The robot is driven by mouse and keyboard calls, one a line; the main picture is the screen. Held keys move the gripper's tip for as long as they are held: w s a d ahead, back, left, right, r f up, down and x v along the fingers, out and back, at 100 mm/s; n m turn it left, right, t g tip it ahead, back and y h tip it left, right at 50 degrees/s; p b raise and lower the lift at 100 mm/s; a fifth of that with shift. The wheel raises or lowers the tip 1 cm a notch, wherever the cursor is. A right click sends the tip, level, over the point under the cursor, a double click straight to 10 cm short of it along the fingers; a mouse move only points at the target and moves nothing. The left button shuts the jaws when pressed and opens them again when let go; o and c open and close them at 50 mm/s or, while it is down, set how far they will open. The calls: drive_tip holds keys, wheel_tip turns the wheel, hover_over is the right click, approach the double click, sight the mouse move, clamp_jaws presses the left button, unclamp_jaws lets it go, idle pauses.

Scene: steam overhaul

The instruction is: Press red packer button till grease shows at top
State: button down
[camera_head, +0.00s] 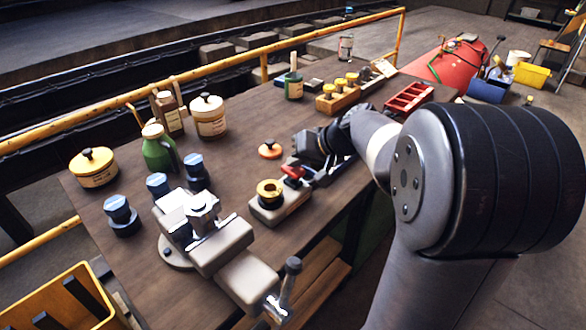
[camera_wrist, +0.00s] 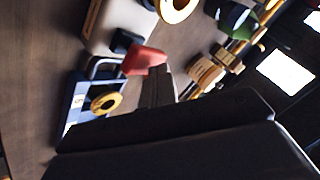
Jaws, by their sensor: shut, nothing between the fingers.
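The packer is a beige block (camera_head: 279,206) near the bench's front edge, with a brass ring (camera_head: 269,190) on top. The ring's centre looks dark, and I cannot make out grease there. The red button (camera_head: 292,172) sticks up at the packer's back right end. In the wrist view the red button (camera_wrist: 144,60) is just beyond my fingertips, and the brass ring (camera_wrist: 176,8) is cut by the top edge. My gripper (camera_wrist: 159,78) is shut and empty, its tips right at the button. I cannot tell whether they touch or press it.
A vise (camera_head: 220,250) stands left of the packer. An orange-lidded round piece (camera_head: 270,149) lies behind it. Tins, a green can (camera_head: 158,150) and blue-capped jars stand to the left. A red tray (camera_head: 409,97) and a wooden block with brass parts (camera_head: 338,98) sit farther back.

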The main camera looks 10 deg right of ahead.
sight(297, 170)
drive_tip(key=shift+f+b, duration=0.8)
drive_tip(key=shift+f, duration=0.1)
idle(0.4)
idle(0.4)
drive_tip(key=shift+r+p, duration=0.95)
drive_tip(key=shift+r, duration=0.55)
drive_tip(key=shift+r+p, duration=1.65)
drive_tip(key=shift+r, duration=0.9)
drive_tip(key=shift+f, duration=0.1)
